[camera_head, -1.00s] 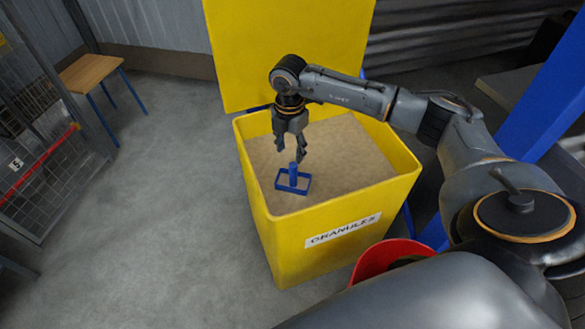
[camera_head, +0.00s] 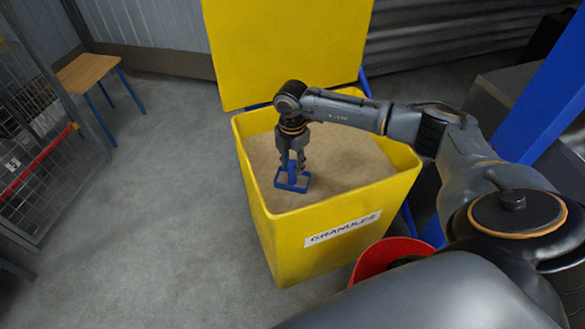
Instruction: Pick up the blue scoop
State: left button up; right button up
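The blue scoop (camera_head: 291,181) lies on the granules (camera_head: 345,158) inside the yellow bin (camera_head: 262,222), near its left side. It has a flat, frame-like base and an upright handle. My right gripper (camera_head: 292,162) reaches down over the scoop with its fingers around the upper handle. The fingers partly hide the handle, and I cannot tell whether they press on it. The scoop's base still rests on the granules. My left gripper is not in view.
The bin's yellow lid (camera_head: 285,50) stands open behind it. A red bucket (camera_head: 372,262) is at the bin's front right, partly hidden by my arm. A wooden stool (camera_head: 90,72) and a mesh cage (camera_head: 40,150) stand left. The floor between is clear.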

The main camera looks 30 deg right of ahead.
grip_shut()
